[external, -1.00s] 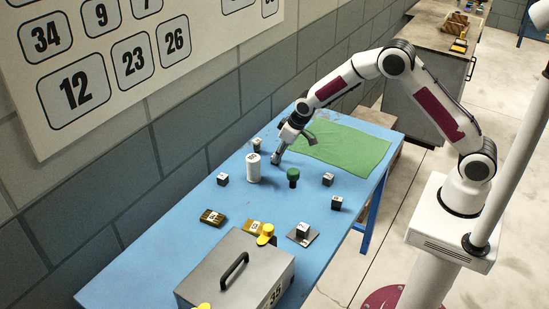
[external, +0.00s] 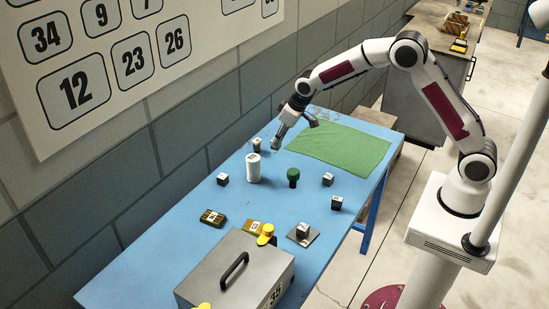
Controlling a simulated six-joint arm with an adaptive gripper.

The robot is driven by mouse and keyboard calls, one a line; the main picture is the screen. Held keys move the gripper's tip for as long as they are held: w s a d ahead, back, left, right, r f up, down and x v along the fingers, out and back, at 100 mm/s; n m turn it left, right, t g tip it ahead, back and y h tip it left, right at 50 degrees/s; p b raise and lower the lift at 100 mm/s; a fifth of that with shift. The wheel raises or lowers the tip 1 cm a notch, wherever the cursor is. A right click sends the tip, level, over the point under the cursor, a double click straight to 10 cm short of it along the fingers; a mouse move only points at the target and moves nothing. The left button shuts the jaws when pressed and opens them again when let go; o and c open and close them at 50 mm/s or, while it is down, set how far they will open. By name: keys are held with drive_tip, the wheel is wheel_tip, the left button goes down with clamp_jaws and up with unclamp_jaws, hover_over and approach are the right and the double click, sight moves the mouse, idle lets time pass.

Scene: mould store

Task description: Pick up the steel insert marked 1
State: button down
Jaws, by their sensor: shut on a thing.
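My gripper (external: 277,144) is at the far part of the blue table, left of the green cloth, pointing down. It is shut on a small grey piece, which looks like a steel insert (external: 275,149); its mark cannot be read from here. The piece appears held a little above the table. Several other small dark blocks with pale marked tops stand on the table: one just left of my gripper (external: 257,145), one at the left (external: 223,179), and two at the right (external: 327,179) (external: 337,203). Their marks are too small to read.
A white cylinder (external: 253,170) and a green knobbed piece (external: 293,176) stand near my gripper. The green cloth (external: 340,146) lies flat and clear.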

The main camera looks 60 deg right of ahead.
drive_tip(key=shift+r, duration=1.45)
